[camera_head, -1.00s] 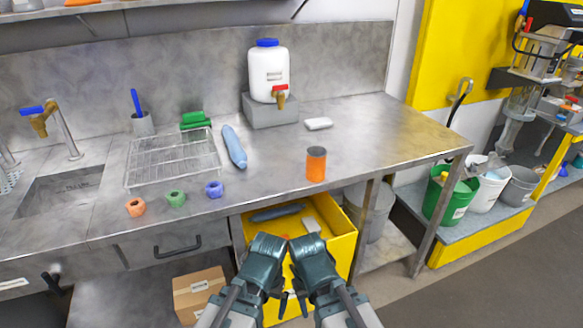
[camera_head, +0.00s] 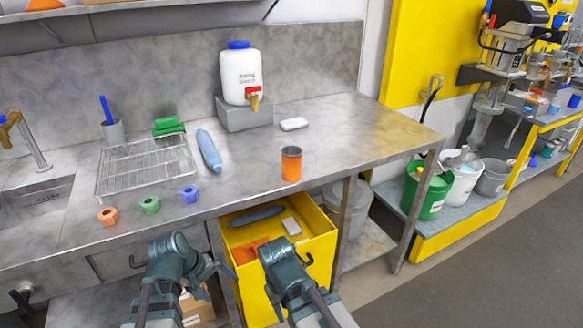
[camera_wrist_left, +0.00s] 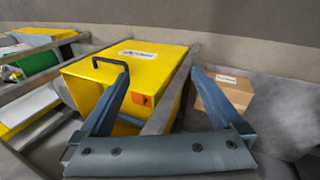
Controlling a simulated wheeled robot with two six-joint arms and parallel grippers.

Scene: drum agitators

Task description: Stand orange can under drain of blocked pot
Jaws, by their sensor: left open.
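The orange can (camera_head: 291,166), with a dark top, stands upright near the front edge of the steel bench (camera_head: 330,150), right of the middle. My left gripper (camera_head: 222,268) is low in front of the bench, below and left of the can. The left wrist view shows its two fingers (camera_wrist_left: 160,78) spread with nothing between them. My right gripper (camera_head: 285,250) is low in front of the yellow drawer, below the can; its fingers are not clear. An agitator machine (camera_head: 505,55) stands at the far right. I cannot tell which pot is the blocked one or see its drain.
A white tapped container (camera_head: 240,75) stands on a grey block (camera_head: 242,115). A wire rack (camera_head: 147,165) and small coloured rings lie left on the bench. An open yellow drawer (camera_head: 322,245) juts out below. Several buckets, one green (camera_head: 428,192), stand right. Floor at right is clear.

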